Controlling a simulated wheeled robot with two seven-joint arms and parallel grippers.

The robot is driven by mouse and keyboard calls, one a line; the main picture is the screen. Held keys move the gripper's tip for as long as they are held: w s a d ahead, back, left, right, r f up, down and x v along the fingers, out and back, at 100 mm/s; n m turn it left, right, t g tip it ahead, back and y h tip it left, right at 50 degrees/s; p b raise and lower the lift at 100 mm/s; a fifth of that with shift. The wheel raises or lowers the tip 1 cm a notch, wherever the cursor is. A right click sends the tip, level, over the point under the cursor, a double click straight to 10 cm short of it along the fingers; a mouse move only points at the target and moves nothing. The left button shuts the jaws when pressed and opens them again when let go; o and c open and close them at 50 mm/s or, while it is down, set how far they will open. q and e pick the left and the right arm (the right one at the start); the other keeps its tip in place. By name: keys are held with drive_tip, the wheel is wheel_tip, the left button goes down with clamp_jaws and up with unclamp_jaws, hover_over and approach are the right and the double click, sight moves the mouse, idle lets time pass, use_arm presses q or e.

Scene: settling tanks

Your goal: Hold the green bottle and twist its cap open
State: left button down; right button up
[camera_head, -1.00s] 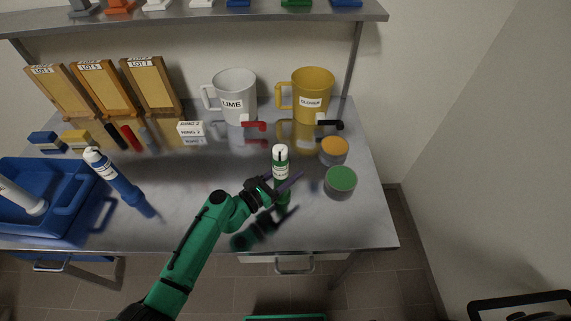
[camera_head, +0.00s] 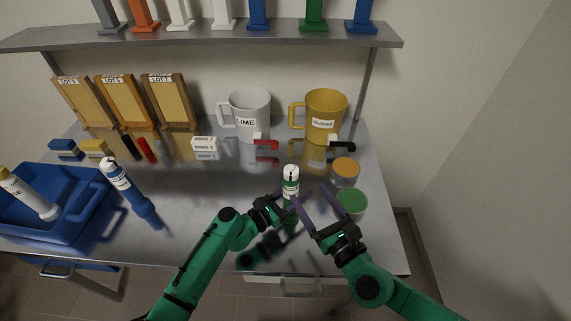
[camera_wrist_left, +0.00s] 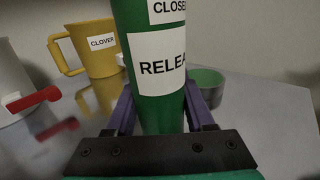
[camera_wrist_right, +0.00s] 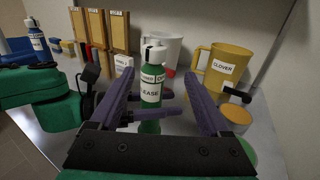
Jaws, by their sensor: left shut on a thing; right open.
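The green bottle (camera_head: 289,190) stands upright on the steel table, with a white cap (camera_head: 291,171) on top. In the left wrist view the bottle (camera_wrist_left: 158,90) fills the middle, with labels partly reading "CLOSE" and "RELEA". My left gripper (camera_head: 283,202) is shut on the bottle's body from the front left. My right gripper (camera_head: 309,197) is open and empty, just right of and in front of the bottle. In the right wrist view the bottle (camera_wrist_right: 151,97) and its cap (camera_wrist_right: 153,55) show between and beyond the open fingers, apart from them.
A green-topped tub (camera_head: 352,204) and an orange-topped tub (camera_head: 345,170) stand right of the bottle. A white pitcher (camera_head: 249,112) and a yellow pitcher (camera_head: 325,113) stand behind. A blue-labelled bottle (camera_head: 126,187) and blue bin (camera_head: 62,232) are at left.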

sight(291, 172)
drive_tip(key=x, duration=1.2)
drive_tip(key=shift+s+a+r, duration=0.25)
drive_tip(key=shift+a, duration=0.15)
drive_tip(key=shift+n+y, duration=0.3)
clamp_jaws()
